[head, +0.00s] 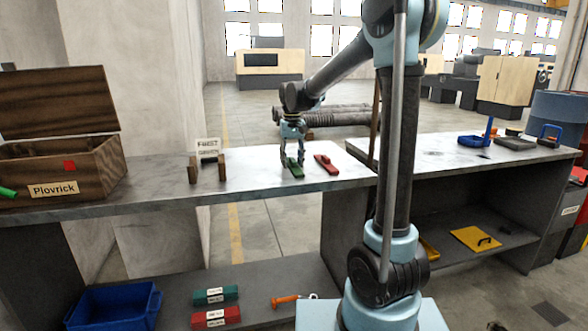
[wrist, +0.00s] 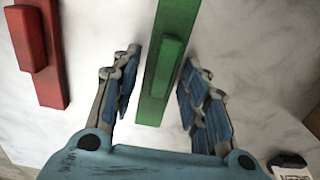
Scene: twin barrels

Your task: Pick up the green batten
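The green batten (head: 294,168) lies flat on the pale marble worktop (head: 250,178), near its right part. In the wrist view the green batten (wrist: 168,58) has a raised grip block on top and runs between my fingers. My gripper (head: 291,158) points down over it. In the wrist view my gripper (wrist: 160,85) is open, with one finger on each side of the batten and a gap on both sides. I cannot tell how far the fingertips are above the worktop.
A red batten (head: 326,163) lies close by to the right; it shows at left in the wrist view (wrist: 40,50). A sign (head: 208,149) and two wooden posts (head: 193,168) stand left. A wooden crate (head: 105,160) is at far left. A blue bin (head: 115,308) sits below.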

